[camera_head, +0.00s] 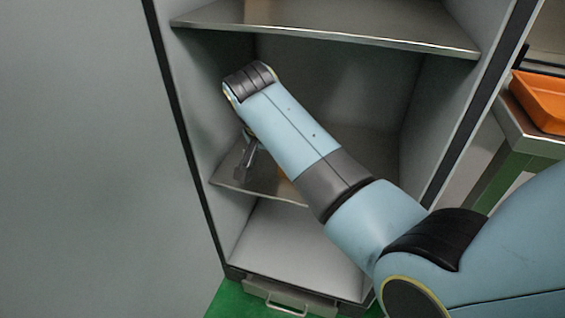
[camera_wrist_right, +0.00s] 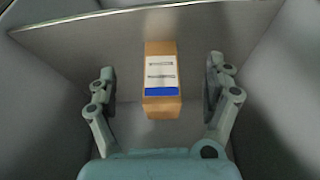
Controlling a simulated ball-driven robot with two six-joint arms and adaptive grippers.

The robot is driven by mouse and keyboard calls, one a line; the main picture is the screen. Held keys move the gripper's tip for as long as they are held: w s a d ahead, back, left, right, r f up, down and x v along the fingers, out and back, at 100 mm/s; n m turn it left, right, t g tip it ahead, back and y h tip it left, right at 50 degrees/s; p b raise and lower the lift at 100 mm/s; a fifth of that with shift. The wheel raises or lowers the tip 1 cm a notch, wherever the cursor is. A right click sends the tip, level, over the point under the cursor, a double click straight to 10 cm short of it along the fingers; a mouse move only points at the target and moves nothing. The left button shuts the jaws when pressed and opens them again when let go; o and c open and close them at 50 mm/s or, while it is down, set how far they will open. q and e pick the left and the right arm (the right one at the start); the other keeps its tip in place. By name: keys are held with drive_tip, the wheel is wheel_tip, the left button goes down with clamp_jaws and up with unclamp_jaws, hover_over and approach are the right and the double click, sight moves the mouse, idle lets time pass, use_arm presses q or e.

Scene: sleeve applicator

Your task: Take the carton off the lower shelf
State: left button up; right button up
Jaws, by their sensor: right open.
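The carton (camera_wrist_right: 161,105), a brown box with a white label and a blue band, shows in the right wrist view, between the lines of my two fingers with a gap on each side. In the head view only a small tan patch of it (camera_head: 283,176) shows beside my forearm, on the lower shelf (camera_head: 262,190); the rest is hidden by my arm. My right gripper (camera_head: 243,166) is open and empty inside the cabinet, above the lower shelf. Its spread fingers also show in the right wrist view (camera_wrist_right: 161,84). My left gripper is not in view.
The upper shelf (camera_head: 330,22) spans the cabinet above my right wrist. Grey side walls (camera_head: 200,90) close in left and right. A bare cabinet floor (camera_head: 290,240) lies below the lower shelf. An orange tray (camera_head: 542,98) sits on a metal-topped table to the right.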

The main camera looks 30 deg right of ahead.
drive_tip(key=w+d, duration=0.2)
drive_tip(key=d, duration=0.1)
drive_tip(key=w+d+b, duration=0.1)
drive_tip(key=w+d, duration=0.1)
drive_tip(key=d, duration=0.1)
drive_tip(key=w+d+b, duration=0.1)
drive_tip(key=w+d, duration=0.2)
drive_tip(key=shift+d+f, duration=0.4)
drive_tip(key=shift+f+b, duration=0.2)
drive_tip(key=shift+b, duration=0.1)
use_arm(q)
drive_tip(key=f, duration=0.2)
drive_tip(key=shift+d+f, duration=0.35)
use_arm(e)
drive_tip(key=shift+c, duration=0.4)
drive_tip(key=c, duration=1.6)
drive_tip(key=shift+r, duration=0.1)
clamp_jaws()
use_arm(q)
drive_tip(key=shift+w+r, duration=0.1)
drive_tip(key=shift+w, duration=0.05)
use_arm(e)
drive_tip(key=shift+r, duration=0.1)
